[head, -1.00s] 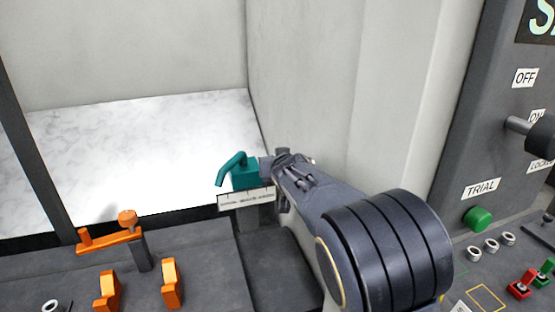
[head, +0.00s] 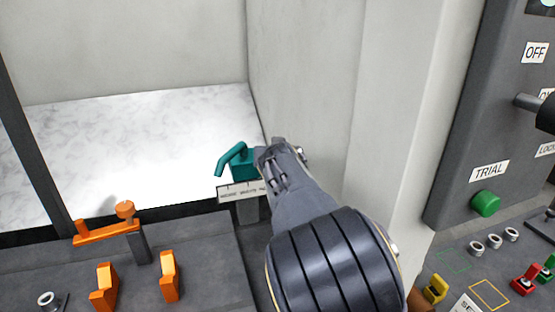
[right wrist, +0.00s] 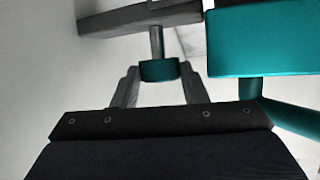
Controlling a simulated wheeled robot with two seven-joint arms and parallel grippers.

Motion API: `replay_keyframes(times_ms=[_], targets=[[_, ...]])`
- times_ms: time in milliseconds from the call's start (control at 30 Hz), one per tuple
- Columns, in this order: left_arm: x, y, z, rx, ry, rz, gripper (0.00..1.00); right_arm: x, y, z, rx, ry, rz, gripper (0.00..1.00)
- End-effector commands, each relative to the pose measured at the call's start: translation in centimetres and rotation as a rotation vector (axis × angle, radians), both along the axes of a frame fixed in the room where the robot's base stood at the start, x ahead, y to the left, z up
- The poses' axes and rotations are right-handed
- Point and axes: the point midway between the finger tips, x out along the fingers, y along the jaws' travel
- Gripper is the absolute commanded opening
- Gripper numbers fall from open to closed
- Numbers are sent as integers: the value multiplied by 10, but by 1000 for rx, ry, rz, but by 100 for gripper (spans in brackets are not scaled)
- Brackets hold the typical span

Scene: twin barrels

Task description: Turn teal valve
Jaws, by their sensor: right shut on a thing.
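The teal valve body, a block with a bent spout (head: 238,162), sits at the front right corner of the white marble surface, above a white scale label (head: 243,191). My right gripper (head: 268,153) is at the block's right side, partly hidden by its own wrist. In the right wrist view, its two fingers (right wrist: 160,82) are on either side of a small teal knob (right wrist: 158,71) on a grey stem, shut on it. The teal block (right wrist: 260,42) fills the upper right of that view. My left gripper is not in view.
A pale wall (head: 310,80) rises close to the right of the valve. Orange levers (head: 168,277) stand on the grey console at the lower left. A dark panel with a green TRIAL button (head: 485,204) and small switches stands at the right.

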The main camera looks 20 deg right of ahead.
Motion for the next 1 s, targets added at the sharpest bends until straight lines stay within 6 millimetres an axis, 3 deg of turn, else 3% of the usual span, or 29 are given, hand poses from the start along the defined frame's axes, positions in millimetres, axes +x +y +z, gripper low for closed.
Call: replay_keyframes(times_ms=[233, 267, 333, 667, 1000], targets=[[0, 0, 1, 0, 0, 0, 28, 0, 0, -1, 5, 2, -4, 17], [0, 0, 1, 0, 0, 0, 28, 0, 0, -1, 5, 2, -4, 41], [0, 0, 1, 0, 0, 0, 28, 0, 0, 0, 5, 2, -4, 48], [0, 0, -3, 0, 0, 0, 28, -6, 3, 2, 3, -1, 0, 48], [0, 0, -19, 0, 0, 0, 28, -53, 15, 20, 5, 1, 1, 48]])
